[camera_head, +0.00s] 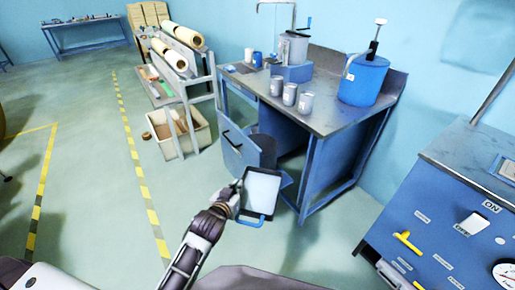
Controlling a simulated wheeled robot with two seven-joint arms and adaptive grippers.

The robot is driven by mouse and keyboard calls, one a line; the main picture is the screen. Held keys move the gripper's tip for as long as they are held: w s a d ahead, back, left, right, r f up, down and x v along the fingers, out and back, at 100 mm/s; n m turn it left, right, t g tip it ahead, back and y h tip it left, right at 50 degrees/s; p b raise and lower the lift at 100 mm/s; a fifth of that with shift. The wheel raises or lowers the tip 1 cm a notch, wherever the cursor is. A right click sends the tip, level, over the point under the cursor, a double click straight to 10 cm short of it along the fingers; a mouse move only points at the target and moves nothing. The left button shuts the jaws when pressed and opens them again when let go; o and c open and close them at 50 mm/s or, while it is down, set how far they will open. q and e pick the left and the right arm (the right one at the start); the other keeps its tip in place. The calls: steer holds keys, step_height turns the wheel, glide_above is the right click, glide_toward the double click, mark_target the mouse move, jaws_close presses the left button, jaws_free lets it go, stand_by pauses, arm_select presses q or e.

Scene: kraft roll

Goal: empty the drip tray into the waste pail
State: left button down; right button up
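The drip tray (263,188) is a shallow rectangle with a dark rim, a pale inside facing me and a blue handle at its near end. My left gripper (238,187) is at the tray's left edge and appears closed on it; the fingertips are small and partly hidden. The tray is in front of the blue bench's open lower part. A dark grey round pail (262,149), apparently the waste pail, stands just behind the tray; its lower part is hidden. Whether the tray's inside holds liquid cannot be told. My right gripper is not in view.
The blue bench (325,118) carries several grey cups, a blue cup and a blue tank (362,80). A blue machine cabinet (440,215) stands at the right. A roll rack (185,85) with a bin (175,135) stands at the left. The floor left of my arm is clear.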

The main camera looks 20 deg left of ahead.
arm_select(q)
steer(key=w+a+r, duration=0.5)
steer(key=w+r, duration=0.3)
steer(key=r, duration=0.4)
steer(key=w+a+r, duration=0.5)
steer(key=w+r, duration=0.4)
steer(key=r, duration=0.3)
steer(key=w+a+n+y+p, duration=0.1)
steer(key=w+a, duration=0.3)
steer(key=a, duration=0.6)
steer(key=w+a+n+y, duration=0.1)
steer(key=w+a, duration=0.4)
steer(key=a, duration=0.4)
steer(key=a+f, duration=0.4)
steer(key=f, duration=0.4)
steer(key=s+a+f, duration=0.1)
steer(key=a+f, duration=0.3)
steer(key=f, duration=0.5)
steer(key=shift+a+m, duration=0.3)
steer(key=shift+a, duration=0.05)
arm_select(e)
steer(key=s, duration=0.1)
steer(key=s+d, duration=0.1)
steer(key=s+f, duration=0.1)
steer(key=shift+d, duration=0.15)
